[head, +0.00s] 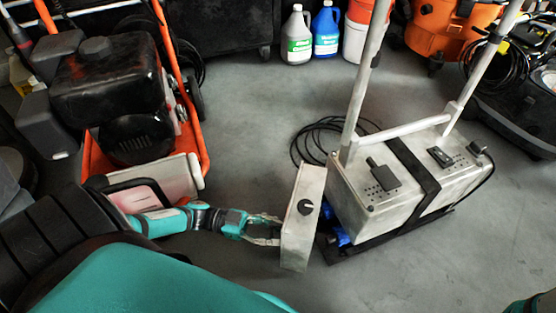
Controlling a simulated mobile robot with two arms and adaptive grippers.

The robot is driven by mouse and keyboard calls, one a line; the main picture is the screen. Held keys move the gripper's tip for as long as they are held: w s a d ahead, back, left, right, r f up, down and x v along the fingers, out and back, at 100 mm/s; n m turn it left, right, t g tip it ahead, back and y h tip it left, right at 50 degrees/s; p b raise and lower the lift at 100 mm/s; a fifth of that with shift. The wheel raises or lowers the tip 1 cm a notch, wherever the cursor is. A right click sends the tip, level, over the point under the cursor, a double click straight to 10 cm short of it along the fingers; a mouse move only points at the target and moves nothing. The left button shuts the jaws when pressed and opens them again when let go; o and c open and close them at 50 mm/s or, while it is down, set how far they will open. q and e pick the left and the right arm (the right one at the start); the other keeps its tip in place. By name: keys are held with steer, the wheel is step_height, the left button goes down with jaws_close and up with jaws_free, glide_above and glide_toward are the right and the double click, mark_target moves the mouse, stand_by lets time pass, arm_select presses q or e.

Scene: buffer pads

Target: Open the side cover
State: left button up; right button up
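The side cover (297,232) is a pale grey upright panel with a black round knob (305,207). It stands out at an angle from the left end of the grey metal machine (408,170), with a gap between them. Blue parts (340,236) show low in that gap. My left gripper (275,230) is at the cover's left side, its fingers spread apart with the tips at or close to the cover's edge; I cannot tell if they touch. Nothing is seen between the fingers. My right gripper is not in view.
An orange-framed machine (120,95) stands at the left. A black cable (318,138) lies coiled behind the cover. Jugs (298,36) and a bucket (357,40) stand at the back, an orange vacuum (440,28) at the back right. Floor in the middle is clear.

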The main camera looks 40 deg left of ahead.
mark_target(273, 223)
arm_select(q)
steer(key=shift+o, duration=0.2)
steer(key=shift+r, duration=0.1)
step_height(273, 223, up, 10)
steer(key=shift+f, duration=0.1)
stand_by(0.4)
